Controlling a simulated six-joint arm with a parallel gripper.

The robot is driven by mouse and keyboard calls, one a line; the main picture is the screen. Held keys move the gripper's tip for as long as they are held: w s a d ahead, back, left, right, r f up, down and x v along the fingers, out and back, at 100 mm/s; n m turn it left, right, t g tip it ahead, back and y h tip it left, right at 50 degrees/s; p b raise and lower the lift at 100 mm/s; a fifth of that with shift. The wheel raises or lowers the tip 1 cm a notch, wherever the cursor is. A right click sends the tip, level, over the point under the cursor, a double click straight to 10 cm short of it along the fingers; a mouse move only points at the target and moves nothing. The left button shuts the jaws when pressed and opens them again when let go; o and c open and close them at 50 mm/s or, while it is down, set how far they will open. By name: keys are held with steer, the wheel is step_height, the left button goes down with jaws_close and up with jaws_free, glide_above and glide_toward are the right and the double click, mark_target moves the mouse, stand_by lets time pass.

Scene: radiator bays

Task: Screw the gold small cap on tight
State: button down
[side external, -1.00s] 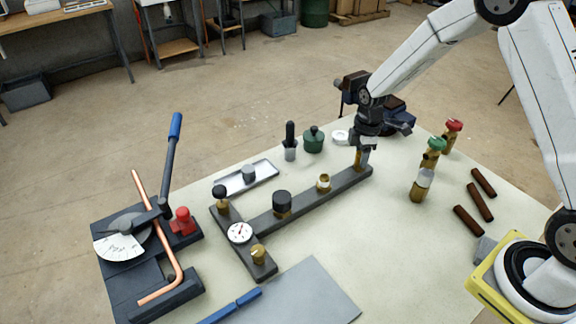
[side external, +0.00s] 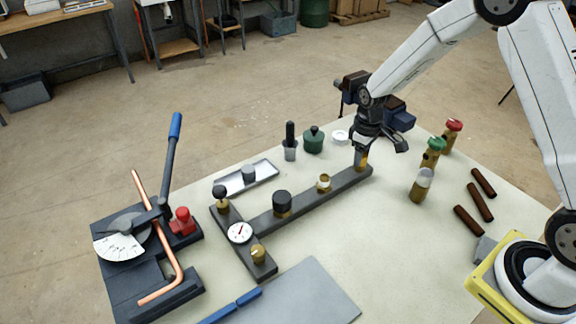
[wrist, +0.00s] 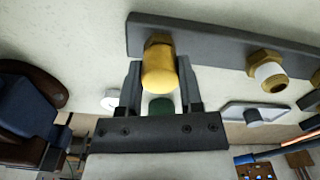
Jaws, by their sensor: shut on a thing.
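The gold small cap (wrist: 158,70) is a smooth rounded cylinder on a brass hex base at the end of the dark grey bar (wrist: 215,45). In the side view the bar (side external: 303,205) runs diagonally across the table, with the cap at its far right end. My gripper (side external: 362,163) points down over that end, and its fingers hide most of the cap. In the wrist view my gripper (wrist: 158,85) has one finger on each side of the cap and is shut on it. The cap's threads are hidden.
Along the bar stand a white-topped brass fitting (side external: 324,182) and a black cap (side external: 282,203). A gauge (side external: 240,232) sits near its left end. Bottles with green (side external: 436,145) and red (side external: 453,125) tops stand right of my gripper. A green pot (side external: 313,139) stands behind the bar.

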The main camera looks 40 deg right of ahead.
steer(key=m, duration=0.5)
steer(key=shift+m, duration=0.4)
steer(key=shift+c, duration=2.2)
jaws_free()
